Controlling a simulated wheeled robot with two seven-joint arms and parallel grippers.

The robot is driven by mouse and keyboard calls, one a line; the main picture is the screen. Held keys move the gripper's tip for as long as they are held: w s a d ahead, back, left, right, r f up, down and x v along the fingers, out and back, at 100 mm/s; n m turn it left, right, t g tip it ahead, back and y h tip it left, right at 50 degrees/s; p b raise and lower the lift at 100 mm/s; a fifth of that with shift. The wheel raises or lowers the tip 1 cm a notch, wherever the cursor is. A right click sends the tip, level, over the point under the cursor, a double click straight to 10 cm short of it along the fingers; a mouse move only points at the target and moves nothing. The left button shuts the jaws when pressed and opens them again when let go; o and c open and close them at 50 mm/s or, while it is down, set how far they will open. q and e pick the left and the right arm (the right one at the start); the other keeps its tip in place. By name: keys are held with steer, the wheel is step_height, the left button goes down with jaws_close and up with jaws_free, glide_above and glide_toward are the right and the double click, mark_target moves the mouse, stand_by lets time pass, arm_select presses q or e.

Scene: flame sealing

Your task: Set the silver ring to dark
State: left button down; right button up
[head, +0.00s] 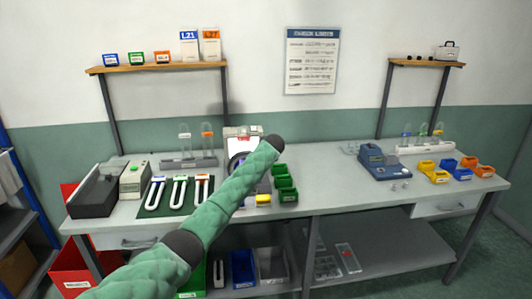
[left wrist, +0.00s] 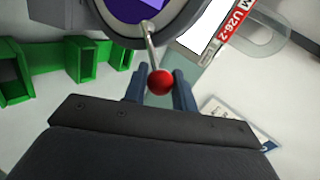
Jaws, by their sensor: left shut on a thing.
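In the left wrist view the silver ring (left wrist: 122,28) is at the top, cut off by the picture edge, with a purple and dark area inside it. A thin metal lever (left wrist: 151,46) runs from its rim down to a red ball knob (left wrist: 160,84). My left gripper (left wrist: 160,92) has its two blue-grey fingers on either side of the knob and is shut on it. In the head view my green-sleeved left arm covers much of the ring's device (head: 243,132), and the gripper itself is hidden. My right gripper is in neither view.
Green bins (head: 284,183) stand just right of the device, and a green mat (head: 168,210) with U-shaped tubes lies left. A blue machine (head: 378,160) and yellow, blue and orange bins (head: 434,172) stand farther right. The bench between (head: 325,180) is mostly clear.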

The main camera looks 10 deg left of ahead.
arm_select(q)
steer(key=c, duration=1.4)
jaws_free()
steer(key=shift+o, duration=1.2)
steer(key=shift+w+d+f, duration=0.1)
steer(key=shift+d, duration=0.05)
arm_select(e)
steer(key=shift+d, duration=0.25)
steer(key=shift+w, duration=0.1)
arm_select(q)
steer(key=shift+s+r, duration=0.2)
steer(key=shift+s, duration=0.15)
steer(key=b+v, duration=0.3)
steer(key=v, duration=0.4)
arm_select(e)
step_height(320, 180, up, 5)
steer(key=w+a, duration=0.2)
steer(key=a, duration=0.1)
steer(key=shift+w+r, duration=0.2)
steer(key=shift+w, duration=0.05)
arm_select(q)
steer(key=shift+d, duration=0.1)
